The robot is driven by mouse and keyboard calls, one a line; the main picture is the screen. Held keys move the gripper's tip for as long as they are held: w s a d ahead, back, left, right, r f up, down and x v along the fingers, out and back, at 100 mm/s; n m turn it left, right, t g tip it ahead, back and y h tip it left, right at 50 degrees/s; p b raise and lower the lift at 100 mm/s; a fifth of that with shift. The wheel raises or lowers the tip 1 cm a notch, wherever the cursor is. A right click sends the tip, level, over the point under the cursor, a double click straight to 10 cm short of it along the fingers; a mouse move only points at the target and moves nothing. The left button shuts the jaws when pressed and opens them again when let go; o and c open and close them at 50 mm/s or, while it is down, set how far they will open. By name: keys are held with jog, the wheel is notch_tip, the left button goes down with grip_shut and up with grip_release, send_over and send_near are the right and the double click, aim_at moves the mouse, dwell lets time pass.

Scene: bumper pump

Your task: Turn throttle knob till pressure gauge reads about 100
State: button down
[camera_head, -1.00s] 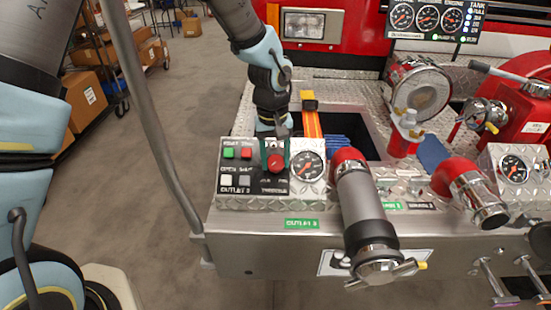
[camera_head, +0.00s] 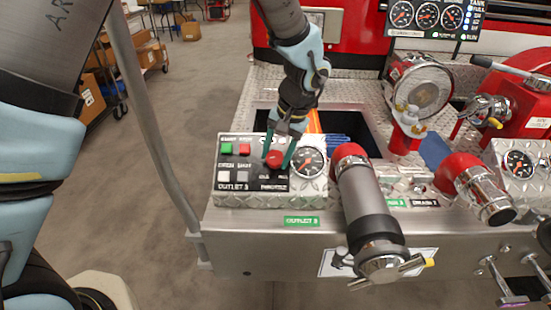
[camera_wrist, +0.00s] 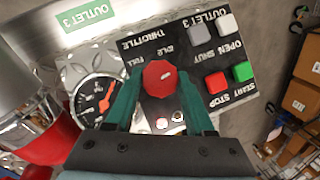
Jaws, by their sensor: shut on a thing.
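The red throttle knob (camera_head: 274,159) sits on the black label plate of the OUTLET 3 panel; it also shows in the wrist view (camera_wrist: 159,78). My gripper (camera_head: 278,160) comes down from above, with its two green fingers (camera_wrist: 161,92) on opposite sides of the knob, shut on it. The round pressure gauge (camera_head: 307,162) is just right of the knob. In the wrist view the gauge (camera_wrist: 97,101) is left of the knob, partly covered by a finger. Its orange needle shows, but the numerals are too small to read.
Green (camera_head: 226,149) and red (camera_head: 246,152) buttons, with white and grey ones below, lie left of the knob. A capped outlet pipe (camera_head: 362,205) stands close right of the gauge. An open bay (camera_head: 350,130) lies behind the panel.

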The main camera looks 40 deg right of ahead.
jog(key=m+t+b, duration=0.2)
jog(key=m, duration=0.1)
jog(key=m+b, duration=0.1)
jog(key=m, duration=0.1)
jog(key=shift+s+d+f+t+y, duration=0.2)
jog(key=shift+s+t+y, duration=0.1)
jog(key=shift+t, duration=0.1)
jog(key=m+t+b, duration=0.1)
jog(key=m, duration=0.1)
jog(key=m+t+b, duration=0.1)
jog(key=m+b, duration=0.1)
jog(key=m, duration=0.1)
jog(key=shift+s+a+f+t+b, duration=0.15)
jog(key=shift+t+b, duration=0.15)
jog(key=shift+t, duration=0.1)
jog(key=m+t+h+b, duration=0.1)
jog(key=m+b, duration=0.1)
jog(key=m+t+h+b, duration=0.1)
jog(key=m+b, duration=0.1)
jog(key=m, duration=0.1)
jog(key=shift+a+f+m+h, duration=0.15)
jog(key=shift+m+h, duration=0.15)
jog(key=shift+h, duration=0.1)
jog(key=shift+s+a+m+t+h+b, duration=0.15)
jog(key=shift+m+h+b, duration=0.3)
jog(key=shift+m+b, duration=0.5)
jog(key=shift+w+d+m+t+h+b, duration=0.1)
jog(key=shift+m+t+h+b, duration=0.15)
jog(key=shift+m+h+b, duration=0.6)
jog(key=shift+m, duration=0.4)
